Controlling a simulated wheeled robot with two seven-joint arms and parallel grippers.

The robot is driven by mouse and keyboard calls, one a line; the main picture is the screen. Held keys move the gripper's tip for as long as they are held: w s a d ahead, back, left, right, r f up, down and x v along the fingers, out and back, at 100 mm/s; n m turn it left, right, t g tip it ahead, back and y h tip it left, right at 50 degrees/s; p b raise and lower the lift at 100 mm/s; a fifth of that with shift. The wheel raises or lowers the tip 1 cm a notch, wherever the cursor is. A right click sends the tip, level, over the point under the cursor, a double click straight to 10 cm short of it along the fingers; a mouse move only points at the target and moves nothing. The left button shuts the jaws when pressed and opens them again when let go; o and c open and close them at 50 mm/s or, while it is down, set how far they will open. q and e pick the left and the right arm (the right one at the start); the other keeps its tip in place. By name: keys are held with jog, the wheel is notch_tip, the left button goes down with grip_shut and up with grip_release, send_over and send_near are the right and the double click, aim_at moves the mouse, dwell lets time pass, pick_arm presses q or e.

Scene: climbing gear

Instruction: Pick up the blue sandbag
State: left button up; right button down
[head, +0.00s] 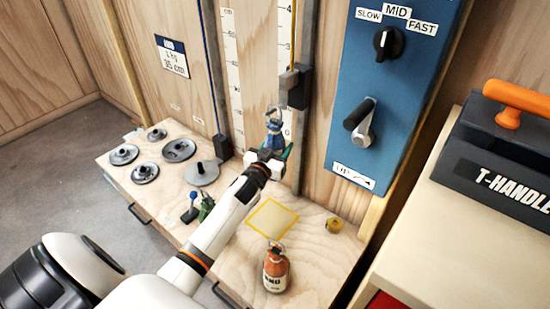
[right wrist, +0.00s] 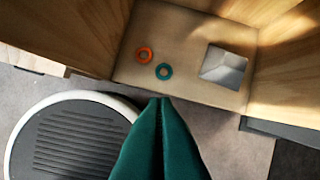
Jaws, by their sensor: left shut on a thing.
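The blue sandbag (head: 273,134) is upright with a metal loop at its top, in front of the wooden board in the head view. My left gripper (head: 270,155) is shut on it from the near side and hides its lower part. Whether its base touches anything below cannot be told. My right gripper (right wrist: 161,100) shows only in the right wrist view, its two green fingers together and nothing visible between them.
The wooden bench has grey disc weights (head: 179,150), an orange-brown bag (head: 276,270), a yellow-outlined square (head: 271,219) and a small brass piece (head: 334,225). A blue control panel (head: 374,95) and black T-handle case (head: 490,150) stand right.

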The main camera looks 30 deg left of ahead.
pick_arm(q)
jog(key=c, duration=0.9)
jog(key=shift+w+r, duration=0.1)
jog(key=shift+r, duration=0.05)
grip_shut()
jog(key=shift+r, duration=0.15)
